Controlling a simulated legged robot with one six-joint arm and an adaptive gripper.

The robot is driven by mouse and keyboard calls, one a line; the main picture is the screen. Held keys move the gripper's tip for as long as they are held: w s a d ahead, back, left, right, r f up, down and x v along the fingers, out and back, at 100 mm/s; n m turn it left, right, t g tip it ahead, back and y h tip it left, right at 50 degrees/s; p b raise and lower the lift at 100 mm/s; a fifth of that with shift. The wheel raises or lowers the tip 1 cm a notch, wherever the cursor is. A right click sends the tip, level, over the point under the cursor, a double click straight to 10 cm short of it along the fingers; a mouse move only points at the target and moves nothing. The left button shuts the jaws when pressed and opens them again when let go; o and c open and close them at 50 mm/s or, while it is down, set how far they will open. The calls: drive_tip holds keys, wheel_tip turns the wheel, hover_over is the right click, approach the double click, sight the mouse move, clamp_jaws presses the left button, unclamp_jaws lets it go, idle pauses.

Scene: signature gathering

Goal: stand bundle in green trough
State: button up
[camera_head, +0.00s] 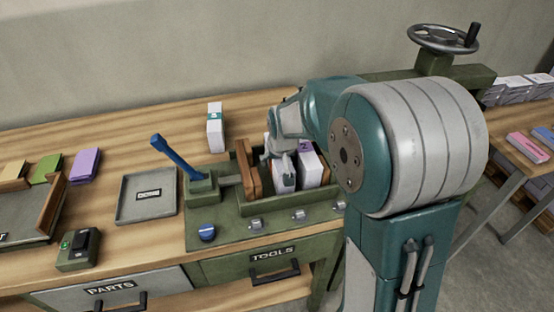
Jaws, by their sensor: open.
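The green trough (290,202) is part of a bench fixture in the middle of the table. Two white bundles stand in it side by side: one with red near its bottom (284,183) and one with a purple mark on top (314,173). Wooden boards (246,168) stand at the trough's left end. My gripper (283,160) is open at the top of the left bundle; I cannot tell whether it touches it. My arm hides the trough's right end. Another white bundle with a teal label (215,128) stands upright on the table behind the fixture.
A blue lever (177,157) rises left of the trough. A grey DONE tray (147,205) lies empty farther left. Purple (84,166) and green (46,168) stacks lie at the far left. A handwheel (443,39) stands behind my arm. A second table (520,150) is at the right.

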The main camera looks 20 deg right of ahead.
drive_tip(key=v, duration=1.1)
drive_tip(key=shift+s+r, duration=0.1)
drive_tip(key=shift+r, duration=0.05)
drive_tip(key=shift+s+r, duration=0.4)
drive_tip(key=shift+r, duration=0.1)
drive_tip(key=s+r+t, duration=0.1)
drive_tip(key=s, duration=2.1)
drive_tip(key=shift+s, duration=0.3)
